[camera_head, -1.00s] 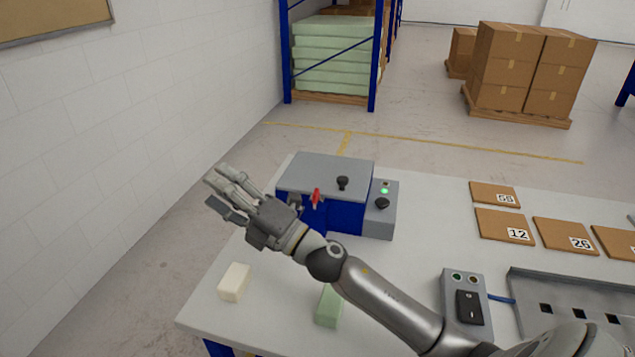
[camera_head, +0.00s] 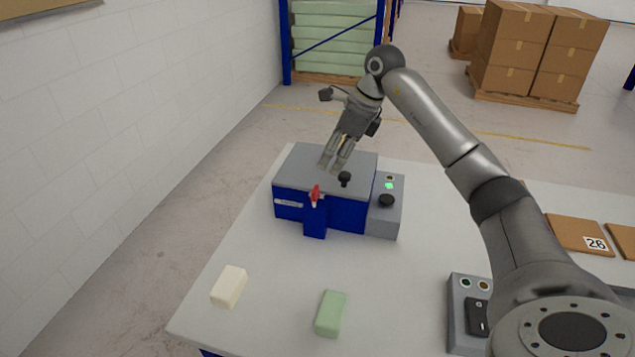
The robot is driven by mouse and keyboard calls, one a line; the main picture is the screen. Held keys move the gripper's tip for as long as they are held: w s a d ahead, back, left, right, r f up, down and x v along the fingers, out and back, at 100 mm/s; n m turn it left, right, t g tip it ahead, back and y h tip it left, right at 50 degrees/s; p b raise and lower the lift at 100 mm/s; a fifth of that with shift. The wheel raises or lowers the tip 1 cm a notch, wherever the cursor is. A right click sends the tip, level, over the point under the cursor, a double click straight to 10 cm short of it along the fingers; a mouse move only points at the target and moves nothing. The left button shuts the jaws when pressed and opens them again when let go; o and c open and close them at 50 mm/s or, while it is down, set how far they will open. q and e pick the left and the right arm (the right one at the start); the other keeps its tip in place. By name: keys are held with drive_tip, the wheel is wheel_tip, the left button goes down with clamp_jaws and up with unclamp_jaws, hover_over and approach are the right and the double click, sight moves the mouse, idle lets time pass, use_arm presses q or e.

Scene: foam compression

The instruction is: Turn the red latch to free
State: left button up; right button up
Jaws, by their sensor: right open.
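The red latch (camera_head: 315,195) stands roughly upright on the front of the blue box with a grey lid (camera_head: 308,168). The box stands at the back left of the table. My right gripper (camera_head: 331,168) is open and empty, its fingers pointing down over the lid, behind and a little right of the latch. It appears apart from the latch; whether the fingertips touch the lid I cannot tell. A black knob (camera_head: 344,179) on the lid is just right of the fingers. My left gripper is not in view.
A grey unit with a green light (camera_head: 389,186) and a black knob (camera_head: 386,200) adjoins the box on the right. A cream block (camera_head: 229,287) and a green block (camera_head: 330,313) lie at the front. A switch box (camera_head: 465,310) and cardboard plates (camera_head: 580,234) are on the right.

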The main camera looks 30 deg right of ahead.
sight(315, 189)
drive_tip(key=p+x, duration=0.1)
drive_tip(key=x, duration=0.9)
drive_tip(key=shift+a+f+p, duration=0.2)
drive_tip(key=shift+p, duration=0.15)
drive_tip(key=shift+c, duration=0.2)
drive_tip(key=c, duration=1)
